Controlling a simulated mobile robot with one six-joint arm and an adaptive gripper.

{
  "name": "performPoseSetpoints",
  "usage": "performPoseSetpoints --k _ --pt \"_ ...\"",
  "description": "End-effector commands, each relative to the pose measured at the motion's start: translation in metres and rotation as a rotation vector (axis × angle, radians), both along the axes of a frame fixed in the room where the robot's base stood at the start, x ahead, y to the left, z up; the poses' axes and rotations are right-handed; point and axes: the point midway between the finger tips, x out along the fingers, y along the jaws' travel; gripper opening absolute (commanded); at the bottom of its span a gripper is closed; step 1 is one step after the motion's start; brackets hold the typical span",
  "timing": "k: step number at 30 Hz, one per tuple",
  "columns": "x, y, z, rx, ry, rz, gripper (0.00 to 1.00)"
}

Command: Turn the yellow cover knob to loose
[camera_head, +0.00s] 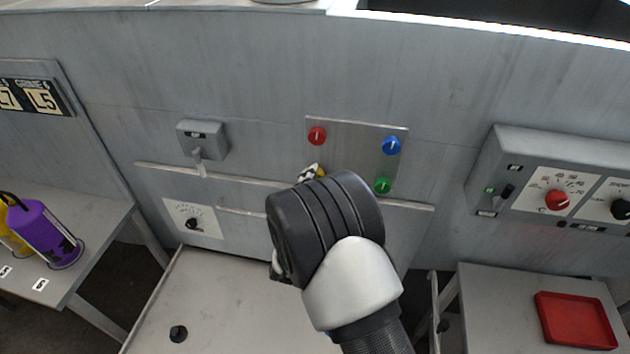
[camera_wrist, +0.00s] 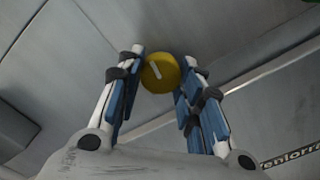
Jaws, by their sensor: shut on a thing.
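The yellow cover knob (camera_wrist: 160,73) is round with a pale pointer mark, and sits on a grey metal panel in the wrist view. My gripper (camera_wrist: 161,80) has its blue-padded fingers on both sides of the knob and is shut on it. In the wrist view the pointer tilts a little, its top end to the left. In the head view only a small bit of the yellow knob (camera_head: 319,172) shows beside a fingertip; my wrist hides the rest.
A red knob (camera_head: 317,136), a blue knob (camera_head: 391,145) and a green knob (camera_head: 383,186) sit on the same plate (camera_head: 350,132), close around my gripper. A grey lever box (camera_head: 203,138) is left. A control box (camera_head: 500,150) and red tray (camera_head: 575,320) are right.

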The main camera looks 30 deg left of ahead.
Motion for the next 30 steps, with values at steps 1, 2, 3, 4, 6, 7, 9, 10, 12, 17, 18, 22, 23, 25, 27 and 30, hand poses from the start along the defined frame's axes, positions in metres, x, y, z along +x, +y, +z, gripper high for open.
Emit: performPoseSetpoints --k 1,2,3,4,6,7,9,10,12,17,18,22,23,25,27,30 --pt "0.0 0.0 0.0 0.0 0.0 0.0 0.1" --pt "0.0 0.0 0.0 0.0 0.0 0.0 0.1" --pt "0.0 0.0 0.0 0.0 0.0 0.0 0.1" --pt "0.0 0.0 0.0 0.0 0.0 0.0 0.1" --pt "0.0 0.0 0.0 0.0 0.0 0.0 0.1" --pt "0.0 0.0 0.0 0.0 0.0 0.0 0.1" --pt "0.0 0.0 0.0 0.0 0.0 0.0 0.37" --pt "0.0 0.0 0.0 0.001 0.0 0.0 0.39" --pt "0.0 0.0 0.0 0.001 0.0 0.0 0.44" --pt "0.0 0.0 0.0 0.001 0.0 0.0 0.54" --pt "0.0 0.0 0.0 0.001 0.0 0.0 0.54" --pt "0.0 0.0 0.0 0.001 0.0 0.0 0.54" --pt "0.0 0.0 0.0 0.001 0.0 0.0 0.54" --pt "0.0 0.0 0.0 0.001 0.0 0.0 0.54" --pt "-0.002 0.0 0.0 0.001 0.001 0.001 0.54" --pt "-0.01 -0.002 -0.001 -0.002 0.002 0.002 0.54"
